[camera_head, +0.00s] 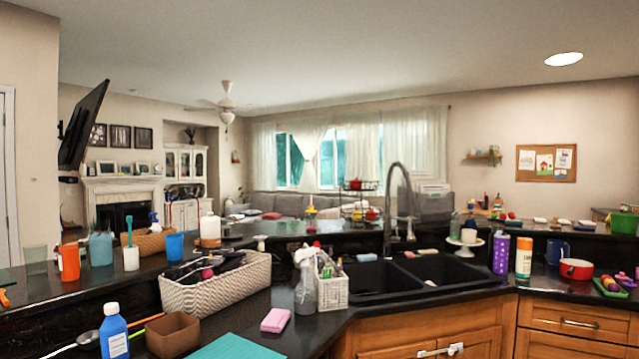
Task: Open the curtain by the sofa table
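White sheer curtains hang over the window on the far wall, beyond the counter. The left panel (262,158) hangs straight. A middle panel (308,140) is gathered to a point over the glass. Wider panels (415,140) cover the right side. Blue-green glass (332,160) shows between the panels. A grey sofa (290,203) stands below the window, partly hidden by the counter items. I cannot make out a sofa table clearly. My gripper is not in view.
A black double sink (390,283) with a tall faucet (390,205) is set in the dark counter in front of me. A woven basket (215,290), a white caddy (333,290) and several bottles crowd it. The counter and its raised ledge stand between me and the window.

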